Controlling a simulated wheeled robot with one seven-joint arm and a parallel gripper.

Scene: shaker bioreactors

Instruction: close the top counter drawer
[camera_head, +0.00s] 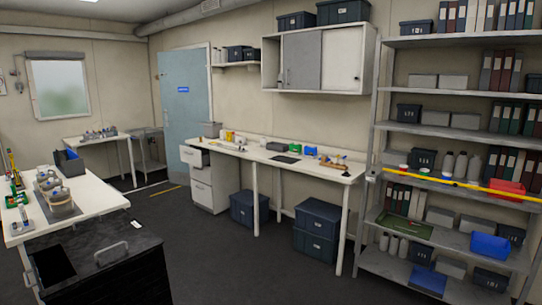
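The white counter (318,165) runs along the back wall, with a white drawer unit (212,182) under its left end. The top drawer (191,156) is pulled out from the unit, and its front panel stands forward of the drawers below. The lower drawer fronts (201,188) look flush with the unit. The small handles are hard to make out. My gripper is not in view.
A white bench (95,215) with lab equipment stands at left. A dark box-like thing with a grey handle (111,253) fills the lower left. Dark bins (317,228) sit under the counter, and a shelf rack (450,190) stands at right. The middle floor is clear.

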